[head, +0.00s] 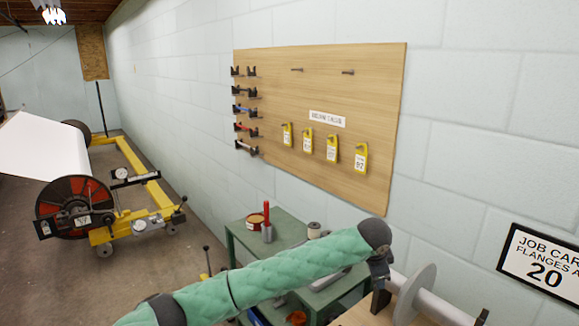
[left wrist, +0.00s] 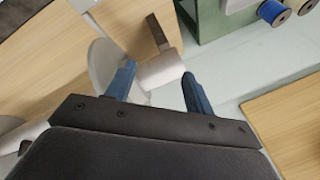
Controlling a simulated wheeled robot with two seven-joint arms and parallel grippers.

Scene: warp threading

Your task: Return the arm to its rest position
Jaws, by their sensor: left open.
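My left arm in its green quilted sleeve (head: 270,275) reaches across the bottom of the head view from the lower left. It ends in a dark wrist at the right, with my left gripper (head: 380,270) hanging below, small and partly hidden. In the left wrist view my left gripper (left wrist: 158,70) is open, its two blue fingers apart with nothing held. A white roller (left wrist: 160,69) with a round flange (left wrist: 103,62) shows beyond the fingers. My right gripper is not in view.
The flanged roller (head: 415,293) lies near the gripper on the right. A green bench (head: 290,228) stands behind the arm. A wooden board (head: 310,70) with yellow tags hangs on the wall. A yellow-framed machine (head: 145,190) stands at left, with open floor nearby.

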